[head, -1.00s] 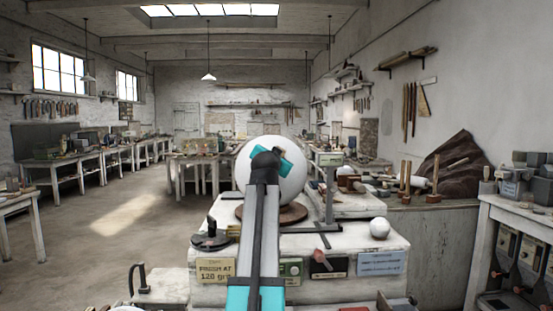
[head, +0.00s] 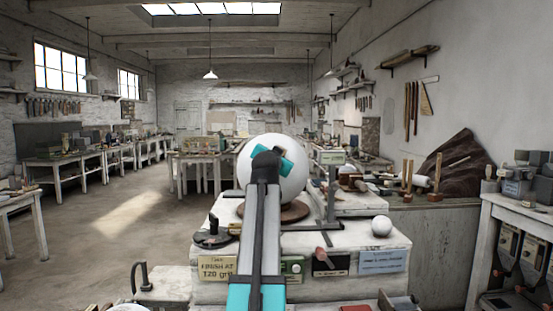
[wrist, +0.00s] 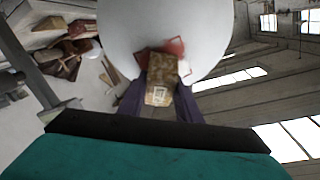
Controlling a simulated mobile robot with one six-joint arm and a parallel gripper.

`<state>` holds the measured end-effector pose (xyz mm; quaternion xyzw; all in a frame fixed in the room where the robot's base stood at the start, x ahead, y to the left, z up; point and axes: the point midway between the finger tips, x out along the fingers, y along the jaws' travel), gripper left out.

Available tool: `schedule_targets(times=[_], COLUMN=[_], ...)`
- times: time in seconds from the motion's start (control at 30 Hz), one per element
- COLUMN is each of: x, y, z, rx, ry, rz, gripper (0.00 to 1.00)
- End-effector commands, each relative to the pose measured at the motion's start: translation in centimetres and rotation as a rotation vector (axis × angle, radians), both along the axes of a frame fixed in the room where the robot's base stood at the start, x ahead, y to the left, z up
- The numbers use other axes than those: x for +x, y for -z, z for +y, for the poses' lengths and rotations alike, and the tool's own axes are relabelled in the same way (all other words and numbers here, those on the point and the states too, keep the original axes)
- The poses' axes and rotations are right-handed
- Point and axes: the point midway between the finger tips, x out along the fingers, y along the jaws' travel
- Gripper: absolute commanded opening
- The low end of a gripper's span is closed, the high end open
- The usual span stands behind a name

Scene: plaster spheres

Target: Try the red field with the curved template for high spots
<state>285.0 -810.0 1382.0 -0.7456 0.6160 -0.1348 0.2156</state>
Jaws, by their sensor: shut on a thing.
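The white plaster sphere (head: 292,182) stands on a round brown base (head: 290,213) on the bench, and it fills the top of the wrist view (wrist: 215,30). A red field (wrist: 176,46) shows on its surface as patches either side of the held piece. My gripper (wrist: 161,82) is shut on a mottled brown, block-like piece (wrist: 158,70) with a white square mark, apparently the curved template. Its far end lies over the red field; I cannot tell whether it touches. Its curved edge is hidden. In the head view my arm hides the fingers and the red field.
A metal upright (head: 331,190) stands close to the right of the sphere. A small white ball (head: 381,226) lies on the bench's right, and a dark tool (head: 212,238) at its left. Wooden mallets (head: 434,178) stand further right. The floor to the left is clear.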

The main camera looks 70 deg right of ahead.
Motion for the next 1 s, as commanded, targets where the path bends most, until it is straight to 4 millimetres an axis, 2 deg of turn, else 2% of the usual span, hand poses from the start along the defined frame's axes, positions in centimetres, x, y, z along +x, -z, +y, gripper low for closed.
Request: schedule_targets(times=[0.23, 0.73, 1.0], x=[-0.4, -0.6, -0.9], y=[-1.1, -1.4, -2.3], z=[-0.8, -1.0, -1.9], rx=[0.000, -0.002, -0.002], ry=[0.001, 0.001, 0.001], rz=[0.000, 0.000, 0.000], gripper=[0.07, 0.07, 0.07])
